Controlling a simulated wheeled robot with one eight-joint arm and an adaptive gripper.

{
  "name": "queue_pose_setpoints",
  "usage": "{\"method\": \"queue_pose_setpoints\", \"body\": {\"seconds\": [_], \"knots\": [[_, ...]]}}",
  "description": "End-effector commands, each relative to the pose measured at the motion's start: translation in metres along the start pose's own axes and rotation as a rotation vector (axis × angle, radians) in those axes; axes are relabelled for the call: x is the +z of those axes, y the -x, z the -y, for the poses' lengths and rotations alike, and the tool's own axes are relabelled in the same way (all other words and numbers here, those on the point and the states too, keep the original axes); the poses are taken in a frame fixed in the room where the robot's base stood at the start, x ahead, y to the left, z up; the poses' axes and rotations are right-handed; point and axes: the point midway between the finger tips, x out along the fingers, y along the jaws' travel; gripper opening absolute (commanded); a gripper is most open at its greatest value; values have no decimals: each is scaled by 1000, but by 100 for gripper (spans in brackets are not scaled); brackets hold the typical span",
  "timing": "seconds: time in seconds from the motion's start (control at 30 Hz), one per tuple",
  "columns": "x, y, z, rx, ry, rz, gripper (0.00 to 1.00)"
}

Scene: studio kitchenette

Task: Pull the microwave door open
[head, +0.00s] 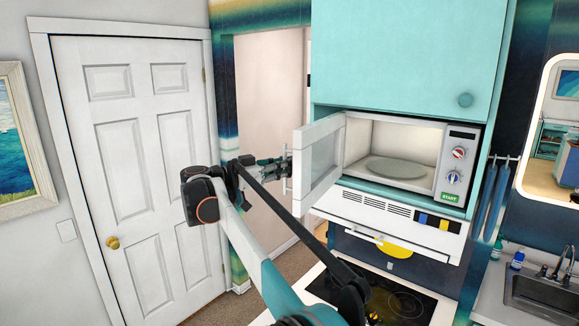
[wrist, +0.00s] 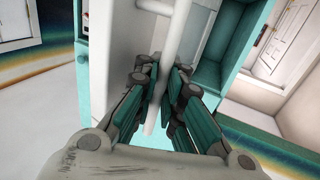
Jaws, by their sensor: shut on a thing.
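The white microwave (head: 460,133) sits in a teal cabinet niche in the head view. Its door (head: 328,130) stands wide open, swung out to the left, and the lit inside shows a round turntable plate (head: 395,168). My gripper (head: 281,166) is at the outer side of the door, by its free edge. In the wrist view my gripper (wrist: 161,88) is shut on the white bar handle (wrist: 178,38), which runs between the two fingers. The exact finger contact is partly hidden by the finger pads.
A teal cupboard (head: 405,55) hangs above the microwave. A vented hood panel (head: 385,212) is below it, over a dark cooktop (head: 395,303). A sink (head: 545,295) is at the right. A closed white door (head: 135,165) and an open doorway are at the left.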

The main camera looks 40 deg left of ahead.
Motion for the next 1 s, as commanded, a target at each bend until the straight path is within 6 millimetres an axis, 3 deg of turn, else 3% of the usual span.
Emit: {"method": "queue_pose_setpoints", "body": {"seconds": [0.4, 0.43, 0.5, 0.83, 1.0], "knots": [[2, 4, 2, -3, -1, 3, 0], [2, 4, 2, -3, -1, 3, 14], [1, 4, 2, -3, -1, 2, 29], [0, 2, 1, -2, -1, 0, 29], [0, 15, 2, -3, 0, 0, 29]]}}
